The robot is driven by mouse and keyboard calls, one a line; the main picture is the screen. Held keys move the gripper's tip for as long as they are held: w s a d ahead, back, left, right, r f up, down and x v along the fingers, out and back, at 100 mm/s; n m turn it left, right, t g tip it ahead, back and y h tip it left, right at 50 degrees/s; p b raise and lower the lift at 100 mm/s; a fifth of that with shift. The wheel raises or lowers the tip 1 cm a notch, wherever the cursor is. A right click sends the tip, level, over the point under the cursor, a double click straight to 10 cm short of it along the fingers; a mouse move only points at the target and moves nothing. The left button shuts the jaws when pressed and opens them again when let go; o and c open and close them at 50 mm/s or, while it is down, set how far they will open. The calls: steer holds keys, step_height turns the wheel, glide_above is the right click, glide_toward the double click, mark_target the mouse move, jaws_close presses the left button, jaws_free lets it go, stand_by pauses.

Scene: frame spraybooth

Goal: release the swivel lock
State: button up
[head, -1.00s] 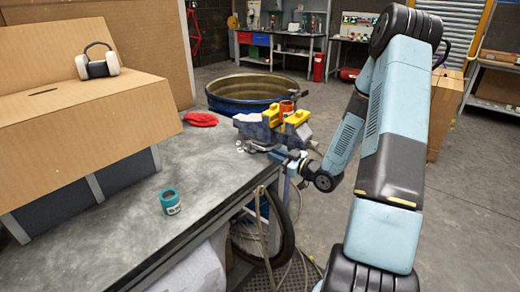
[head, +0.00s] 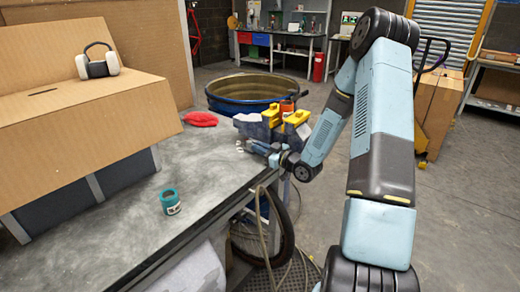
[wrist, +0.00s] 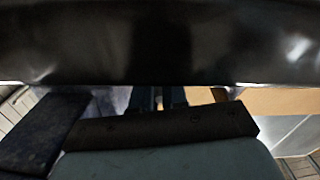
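A blue-grey vise (head: 253,129) with yellow jaw pieces stands at the far right corner of the workbench. My gripper (head: 253,147) is low at the near side of the vise, just above the bench top. It hides part of the vise's base, and I cannot make out the swivel lock or any contact with it. Small pale parts show on the bench just left of the gripper. In the wrist view a large dark, shiny surface fills the top, and narrow dark shapes (wrist: 158,97) show below it. Whether the fingers are open or shut is unclear.
The grey workbench (head: 205,165) carries a teal can (head: 170,202), a red cloth (head: 200,119) and a cardboard box (head: 75,125) with ear defenders (head: 97,63). A blue drum (head: 257,92) stands behind the vise. Hoses and a wheel are under the bench edge. The floor to the right is open.

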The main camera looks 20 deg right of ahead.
jaws_close()
stand_by(1.1)
